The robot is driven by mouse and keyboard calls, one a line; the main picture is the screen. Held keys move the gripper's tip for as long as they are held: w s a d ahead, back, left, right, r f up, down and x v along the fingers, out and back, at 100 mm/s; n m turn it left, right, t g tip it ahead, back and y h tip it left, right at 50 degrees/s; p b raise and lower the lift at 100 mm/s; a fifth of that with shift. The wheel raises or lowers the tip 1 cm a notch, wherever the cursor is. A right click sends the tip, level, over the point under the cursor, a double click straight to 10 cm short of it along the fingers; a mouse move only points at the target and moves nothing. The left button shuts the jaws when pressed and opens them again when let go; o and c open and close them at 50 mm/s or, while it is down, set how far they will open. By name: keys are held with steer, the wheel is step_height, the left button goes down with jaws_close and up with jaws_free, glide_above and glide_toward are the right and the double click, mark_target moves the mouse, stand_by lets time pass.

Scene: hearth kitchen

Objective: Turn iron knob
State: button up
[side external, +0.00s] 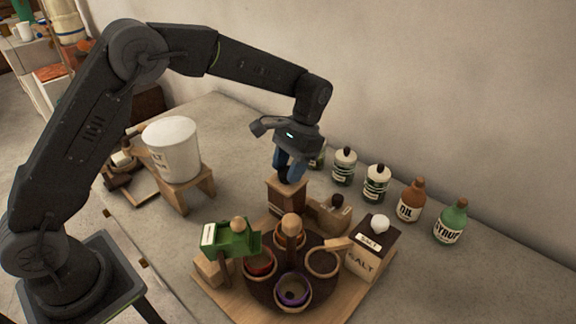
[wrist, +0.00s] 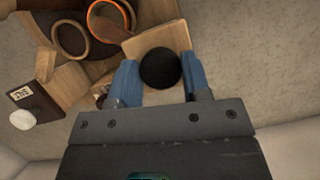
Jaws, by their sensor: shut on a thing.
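The iron knob (wrist: 160,68) is a dark round ball on top of a wooden box (side external: 287,196). In the wrist view it sits between the blue fingers of my gripper (wrist: 158,82), which is shut on it from both sides. In the side view my gripper (side external: 290,168) points down onto the top of the box, and its fingers largely hide the knob. The box's top (wrist: 155,40) also shows in the wrist view.
A round dark tray with several bowls (side external: 292,290), a wooden peg (side external: 291,228) and a green scoop-like box (side external: 229,238) stand in front. A salt box (side external: 372,252) is at right. Several bottles (side external: 410,200) line the wall. A white bucket (side external: 172,148) stands at left.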

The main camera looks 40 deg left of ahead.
stand_by(0.3)
steer(key=o, duration=0.9)
steer(key=shift+v, duration=6.95)
steer(key=shift+s, duration=0.1)
